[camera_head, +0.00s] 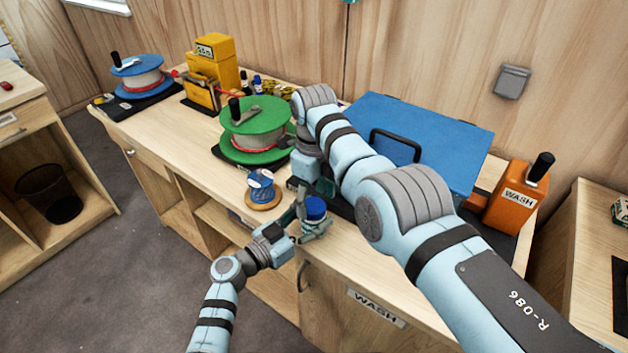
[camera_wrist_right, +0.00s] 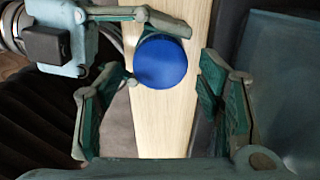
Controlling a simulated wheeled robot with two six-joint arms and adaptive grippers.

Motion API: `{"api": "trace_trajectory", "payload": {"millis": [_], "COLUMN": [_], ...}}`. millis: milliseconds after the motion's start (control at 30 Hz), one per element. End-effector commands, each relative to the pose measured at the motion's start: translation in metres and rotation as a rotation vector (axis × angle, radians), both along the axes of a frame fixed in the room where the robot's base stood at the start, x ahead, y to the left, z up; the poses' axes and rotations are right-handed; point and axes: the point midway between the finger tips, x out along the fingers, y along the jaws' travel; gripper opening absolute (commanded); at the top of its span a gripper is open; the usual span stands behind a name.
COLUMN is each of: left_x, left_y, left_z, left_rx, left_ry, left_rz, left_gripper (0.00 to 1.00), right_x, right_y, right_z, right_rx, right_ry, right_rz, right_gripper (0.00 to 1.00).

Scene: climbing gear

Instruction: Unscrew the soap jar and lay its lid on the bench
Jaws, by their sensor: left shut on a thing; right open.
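The soap jar shows mainly as its round blue lid (camera_head: 315,208), which sits on top of the body; the lid also shows from above in the right wrist view (camera_wrist_right: 160,62). My left gripper (camera_head: 308,229) is shut around the jar's body below the lid and hides most of it. The jar looks upright, over the front part of the bench (camera_head: 345,252). My right gripper (camera_wrist_right: 158,105) is open and empty, its fingers pointing down above the bench. The lid lies between and slightly beyond its fingers in the wrist view, with no clear contact.
A small blue spool on a wooden base (camera_head: 262,190) stands left of the jar. A green reel (camera_head: 255,123) and a blue toolbox (camera_head: 420,135) are behind. My right arm hides part of the bench; bare wood shows at the front.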

Motion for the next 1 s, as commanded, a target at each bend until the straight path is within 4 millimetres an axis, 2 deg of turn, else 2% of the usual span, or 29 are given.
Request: {"api": "trace_trajectory", "payload": {"millis": [33, 100, 333, 667, 767, 867, 967, 1000], "left_x": [-0.0028, -0.0028, -0.0028, -0.0028, -0.0028, -0.0028, -0.0028, -0.0028], "left_y": [0.0007, 0.0007, 0.0007, 0.0007, 0.0007, 0.0007, 0.0007, 0.0007], "left_z": [-0.0085, -0.0085, -0.0085, -0.0086, -0.0086, -0.0086, -0.0086, -0.0086], "left_rx": [0.009, 0.009, 0.009, 0.009, 0.009, 0.009, 0.009, 0.009], "left_ry": [0.015, 0.015, 0.015, 0.015, 0.015, 0.015, 0.015, 0.015], "left_rz": [-0.001, -0.001, -0.001, -0.001, -0.001, -0.001, -0.001, -0.001], "left_gripper": [0.0, 0.0, 0.0, 0.0, 0.0, 0.0, 0.0, 0.0], "right_x": [-0.0004, -0.0005, -0.0003, -0.0003, -0.0004, -0.0007, -0.0007, -0.0006], "right_y": [-0.0004, -0.0004, -0.0003, -0.0003, -0.0002, -0.0003, 0.0002, 0.0001], "right_z": [-0.0065, -0.0119, -0.014, -0.0138, -0.0137, -0.0137, -0.0136, -0.0129], "right_rx": [-0.001, 0.0, 0.001, 0.0, 0.0, -0.001, 0.0, -0.001], "right_ry": [0.002, 0.001, -0.001, 0.0, 0.0, 0.002, 0.001, 0.001], "right_rz": [0.0, 0.0, 0.001, 0.001, 0.03, 0.208, 0.576, 0.766], "right_gripper": [0.61, 0.61, 0.61, 0.1, 0.1, 0.1, 0.1, 0.1]}}
